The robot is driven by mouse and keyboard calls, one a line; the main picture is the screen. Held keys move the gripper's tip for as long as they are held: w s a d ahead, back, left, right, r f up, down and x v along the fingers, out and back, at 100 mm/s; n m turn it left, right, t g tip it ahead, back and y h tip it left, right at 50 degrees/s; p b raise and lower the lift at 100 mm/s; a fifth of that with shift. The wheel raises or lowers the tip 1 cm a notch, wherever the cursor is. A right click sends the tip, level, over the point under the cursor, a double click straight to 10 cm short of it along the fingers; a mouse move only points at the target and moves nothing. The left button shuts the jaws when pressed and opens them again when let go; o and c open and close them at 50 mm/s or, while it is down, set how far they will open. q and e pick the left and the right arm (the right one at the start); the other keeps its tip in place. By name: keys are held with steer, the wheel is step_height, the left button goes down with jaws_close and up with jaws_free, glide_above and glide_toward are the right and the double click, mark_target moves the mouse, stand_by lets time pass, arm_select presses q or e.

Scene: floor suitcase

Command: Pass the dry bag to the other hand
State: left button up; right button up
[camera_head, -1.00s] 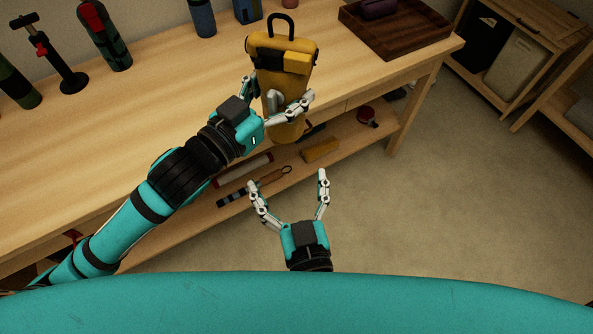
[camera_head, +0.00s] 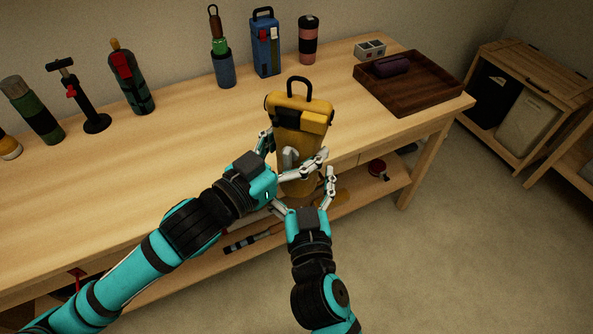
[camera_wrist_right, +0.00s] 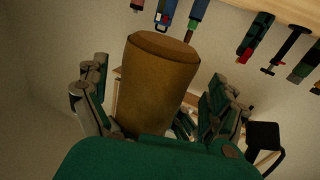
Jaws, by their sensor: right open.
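The yellow dry bag (camera_head: 298,122) has a black carry loop on top and hangs upright in front of the table edge. My left gripper (camera_head: 291,160) is shut around its middle from the left. My right gripper (camera_head: 302,195) is open just below, with its fingers on either side of the bag's lower end. In the right wrist view the bag's bottom end (camera_wrist_right: 158,85) stands between the right gripper's spread fingers (camera_wrist_right: 160,105). Whether these fingers touch the bag cannot be told. The left fingers hide part of the bag's middle.
The wooden table (camera_head: 190,150) carries several bottles and tools along its back. A dark wooden tray (camera_head: 425,95) with a purple case (camera_head: 392,66) is at its right end. A lower shelf (camera_head: 365,190) lies below the bag. Open floor is at the right.

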arm_select(q)
steer(key=shift+r, duration=0.1)
arm_select(e)
steer(key=shift+x, duration=0.75)
steer(key=shift+c, duration=0.4)
steer(key=shift+s+a, duration=0.1)
steer(key=c, duration=1.4)
arm_select(q)
steer(key=o, duration=1.6)
arm_select(e)
steer(key=shift+r, duration=0.1)
steer(key=shift+c, duration=0.3)
